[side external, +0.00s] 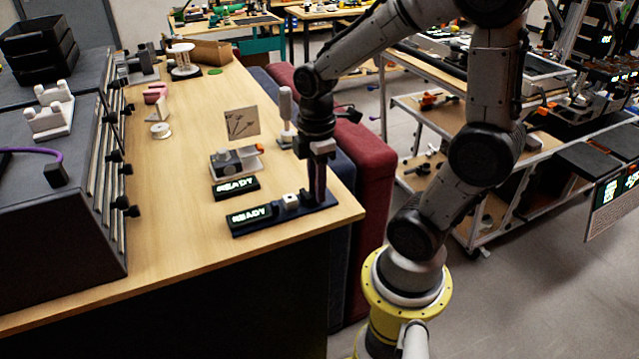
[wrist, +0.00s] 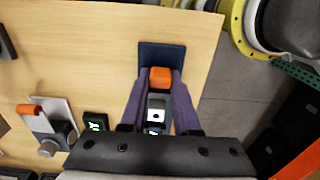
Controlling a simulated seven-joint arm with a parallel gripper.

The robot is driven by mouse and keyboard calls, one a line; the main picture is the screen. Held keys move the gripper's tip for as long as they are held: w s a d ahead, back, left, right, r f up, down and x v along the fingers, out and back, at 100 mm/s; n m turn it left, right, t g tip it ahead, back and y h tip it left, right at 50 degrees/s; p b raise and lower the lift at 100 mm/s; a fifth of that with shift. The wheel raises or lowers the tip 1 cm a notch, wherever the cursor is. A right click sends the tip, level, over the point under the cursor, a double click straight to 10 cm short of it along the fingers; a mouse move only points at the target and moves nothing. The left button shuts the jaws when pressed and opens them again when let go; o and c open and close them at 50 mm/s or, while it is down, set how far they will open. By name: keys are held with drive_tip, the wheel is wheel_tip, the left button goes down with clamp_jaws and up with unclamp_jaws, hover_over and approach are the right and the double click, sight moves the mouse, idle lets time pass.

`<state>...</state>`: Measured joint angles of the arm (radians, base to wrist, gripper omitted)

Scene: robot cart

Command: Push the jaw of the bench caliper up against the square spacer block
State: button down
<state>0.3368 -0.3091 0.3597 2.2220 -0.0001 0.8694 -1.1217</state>
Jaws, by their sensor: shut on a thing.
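The bench caliper has a long dark blue base (side external: 262,223) near the table's front right corner, with a lit display (side external: 249,214) at its left end. The pale square spacer block (side external: 291,202) stands on the base, right of the display; it also shows in the wrist view (wrist: 156,115). My gripper (side external: 318,195) points down over the base's right end. In the wrist view its purple fingers (wrist: 160,76) are shut on the orange jaw (wrist: 160,79). The jaw is close to the block on the far side from the display. I cannot tell whether they touch.
A second lit display (side external: 236,188) and a clamp-like fixture with an orange handle (side external: 238,160) stand behind the caliper. A small picture panel (side external: 242,122) and a pale upright handle (side external: 286,105) are further back. The table's right edge is close to the base.

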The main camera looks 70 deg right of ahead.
sight(303, 202)
drive_tip(key=shift+w+a, duration=0.8)
drive_tip(key=shift+w, duration=0.05)
drive_tip(key=shift+w+a, duration=0.25)
drive_tip(key=shift+w, duration=0.05)
drive_tip(key=c, duration=0.6)
unclamp_jaws()
drive_tip(key=shift+o, duration=0.2)
